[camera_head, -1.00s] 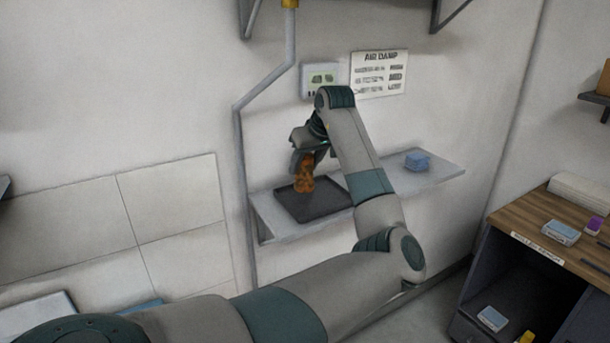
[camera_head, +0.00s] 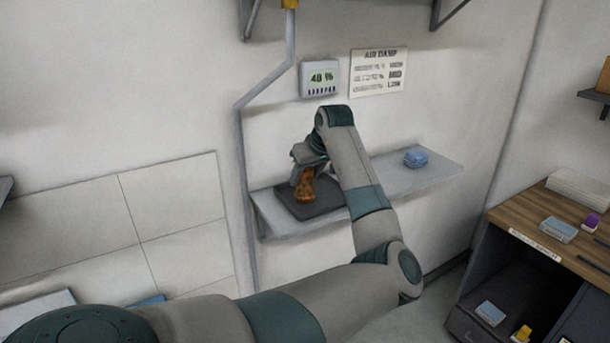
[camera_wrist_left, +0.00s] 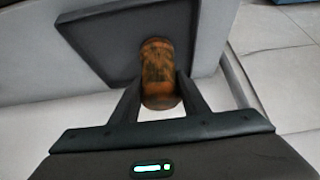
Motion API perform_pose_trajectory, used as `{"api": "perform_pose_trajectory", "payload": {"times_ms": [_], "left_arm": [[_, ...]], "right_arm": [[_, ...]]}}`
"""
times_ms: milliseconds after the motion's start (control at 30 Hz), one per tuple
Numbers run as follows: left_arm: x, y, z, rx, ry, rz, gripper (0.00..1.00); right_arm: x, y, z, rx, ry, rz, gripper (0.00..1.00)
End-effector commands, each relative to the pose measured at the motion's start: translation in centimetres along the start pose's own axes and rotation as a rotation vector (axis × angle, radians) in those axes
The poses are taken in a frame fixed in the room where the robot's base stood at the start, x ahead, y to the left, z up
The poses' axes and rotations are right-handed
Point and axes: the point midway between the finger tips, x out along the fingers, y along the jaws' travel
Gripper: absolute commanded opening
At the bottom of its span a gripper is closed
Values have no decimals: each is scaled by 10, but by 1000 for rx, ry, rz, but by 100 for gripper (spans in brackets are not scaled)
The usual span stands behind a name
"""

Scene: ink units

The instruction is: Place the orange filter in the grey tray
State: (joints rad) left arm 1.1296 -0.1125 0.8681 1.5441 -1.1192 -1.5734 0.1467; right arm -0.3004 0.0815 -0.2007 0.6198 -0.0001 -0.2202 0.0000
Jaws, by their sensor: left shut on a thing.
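The orange filter (camera_head: 304,187) is a small mottled orange-brown cylinder. My left gripper (camera_head: 302,178) is shut on it, over the dark grey tray (camera_head: 325,205) on the wall shelf. In the left wrist view the filter (camera_wrist_left: 157,72) stands between the two fingers of the gripper (camera_wrist_left: 158,92), with the tray (camera_wrist_left: 100,42) behind it. I cannot tell whether the filter's lower end touches the tray. The arm hides part of the tray's right side. My right gripper is not in view.
A display reading 40 % (camera_head: 320,78) and a printed sign (camera_head: 378,72) are on the wall above. A wooden-topped cabinet (camera_head: 510,206) with small boxes stands at right.

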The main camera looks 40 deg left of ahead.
Motion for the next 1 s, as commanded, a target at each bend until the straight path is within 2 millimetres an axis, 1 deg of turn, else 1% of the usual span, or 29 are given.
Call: {"api": "perform_pose_trajectory", "payload": {"times_ms": [67,100,133,167,500,667,767,867,1000], "left_arm": [[2,0,1,0,0,0,15],[2,0,1,0,0,0,48],[2,0,1,0,0,0,55],[2,0,1,0,0,0,60],[1,0,0,0,0,0,60],[-6,0,-1,-1,2,1,60],[-16,0,0,-2,2,2,60],[-30,0,0,-1,2,2,60],[-55,1,0,-2,2,3,60]], "right_arm": [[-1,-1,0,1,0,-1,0],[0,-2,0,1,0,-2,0],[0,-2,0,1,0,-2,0],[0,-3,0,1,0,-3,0],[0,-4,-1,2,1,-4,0],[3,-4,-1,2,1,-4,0],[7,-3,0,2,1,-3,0],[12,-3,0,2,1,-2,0],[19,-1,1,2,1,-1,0]]}}
